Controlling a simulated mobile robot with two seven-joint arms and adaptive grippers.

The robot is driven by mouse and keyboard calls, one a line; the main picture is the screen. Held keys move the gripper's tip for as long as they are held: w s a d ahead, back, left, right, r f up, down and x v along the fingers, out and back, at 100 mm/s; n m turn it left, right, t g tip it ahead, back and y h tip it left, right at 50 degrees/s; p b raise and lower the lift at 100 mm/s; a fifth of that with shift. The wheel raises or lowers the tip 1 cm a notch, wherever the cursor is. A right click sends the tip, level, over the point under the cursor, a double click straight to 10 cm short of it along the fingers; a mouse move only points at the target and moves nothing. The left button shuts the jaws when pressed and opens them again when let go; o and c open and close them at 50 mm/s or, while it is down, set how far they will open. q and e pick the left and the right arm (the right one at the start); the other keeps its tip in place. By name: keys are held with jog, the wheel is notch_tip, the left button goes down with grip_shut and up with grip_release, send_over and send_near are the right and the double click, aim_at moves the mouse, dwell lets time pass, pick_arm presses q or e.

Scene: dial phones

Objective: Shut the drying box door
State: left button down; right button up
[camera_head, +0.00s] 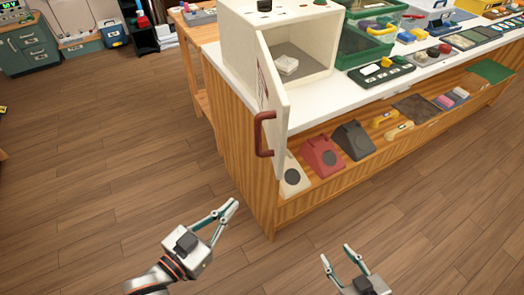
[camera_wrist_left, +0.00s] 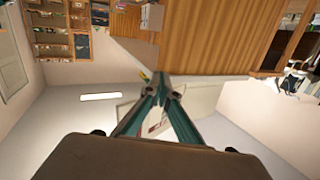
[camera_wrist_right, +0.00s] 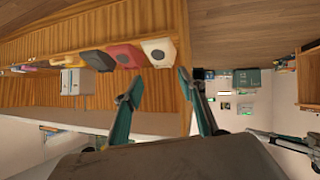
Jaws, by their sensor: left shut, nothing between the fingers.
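The white drying box (camera_head: 239,38) stands on the counter's left end in the head view. Its door (camera_head: 275,98) is open, swung out toward me past the counter's front edge. A red-brown handle (camera_head: 262,133) is on the door's outer face.
The counter (camera_head: 232,75) has a lower shelf with a white phone (camera_head: 291,179), a red phone (camera_head: 322,157) and a dark phone (camera_head: 353,140). Green bins (camera_head: 362,45) and a dark tray (camera_head: 381,74) stand right of the box. The wooden floor (camera_head: 110,165) at left is clear.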

aim_at(277, 158)
pick_arm(q)
jog(key=d+r+m+g+h+p, duration=0.2)
jog(key=r+m+g+h, duration=0.15)
jog(key=r, duration=0.25)
jog(key=d+r+m+g+h+p, duration=0.2)
jog(key=r+m+h, duration=0.15)
jog(key=r, duration=0.35)
jog(key=a+r+m+g+h+p, duration=0.1)
jog(key=a+r+g+p, duration=0.3)
jog(key=a, duration=0.5)
jog(key=shift+g, duration=0.65)
jog(key=d, duration=0.4)
jog(key=w+d, duration=0.1)
jog(key=d, duration=0.7)
jog(key=shift+w+r, duration=0.1)
jog(key=shift+w, duration=0.25)
jog(key=shift+w+d, duration=0.1)
jog(key=shift+d, duration=0.6)
pick_arm(e)
jog(key=shift+m+g, duration=0.3)
jog(key=r, duration=0.1)
jog(key=s+r, duration=0.1)
jog(key=r, duration=0.1)
jog(key=s+r, duration=0.1)
jog(key=r, duration=0.1)
jog(key=shift+a, duration=0.2)
jog(key=shift+f, duration=0.15)
pick_arm(q)
jog(key=shift+p, duration=0.3)
